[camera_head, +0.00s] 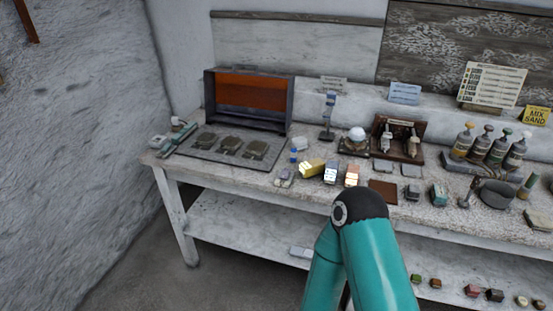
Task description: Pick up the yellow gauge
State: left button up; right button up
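A small yellow block-like thing (312,168), which may be the yellow gauge, lies near the front edge of the pale workbench (270,178). It is too small to make out any markings. A blue-grey block (331,171) and an orange-pink block (352,174) stand just to its right. A teal arm link of mine with a black joint rises from the bottom, in front of the bench and right of the yellow thing. Neither of my grippers shows.
A dark mat (224,147) with several flat pieces lies at left, before an open orange-lined case (249,101). Several bottles (480,143) and a dark round pan (497,193) stand at right. A lower shelf (235,222) runs beneath.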

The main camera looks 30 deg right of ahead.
aim_at(309, 169)
jog(key=z, duration=0.05)
jog(key=i, duration=1.5)
jog(key=z, duration=0.95)
jog(key=k, duration=0.75)
jog(key=z, duration=0.15)
jog(key=i, duration=0.8)
jog(key=u, duration=0.1)
